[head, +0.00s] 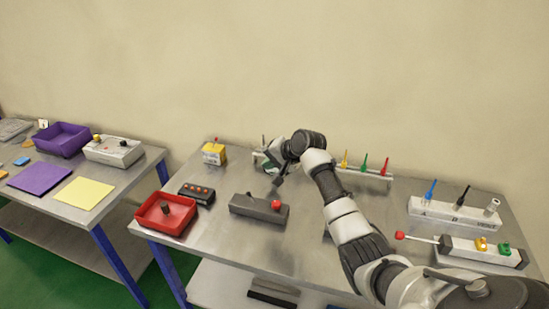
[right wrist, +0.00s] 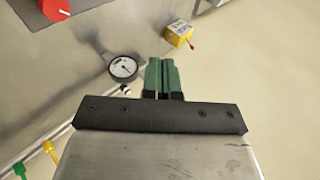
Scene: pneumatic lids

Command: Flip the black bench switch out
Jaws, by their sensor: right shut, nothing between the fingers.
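A dark grey box (head: 258,209) lies on the middle of the near bench, with a small dark stub and a round red knob (head: 276,205) on it. It looks most like the black bench switch, but its lever is too small to read. In the right wrist view the red knob (right wrist: 55,9) shows at the top left. My right gripper (head: 267,164) is behind this box, apart from it. Its green fingers (right wrist: 161,77) are shut together with nothing between them. My left gripper is not in view.
A dial gauge (right wrist: 123,68) is close beside my right fingers. A yellow box with a red button (head: 214,153), a black box with red buttons (head: 197,193) and a red tray (head: 150,222) stand left. A peg rack (head: 372,180) is behind my arm.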

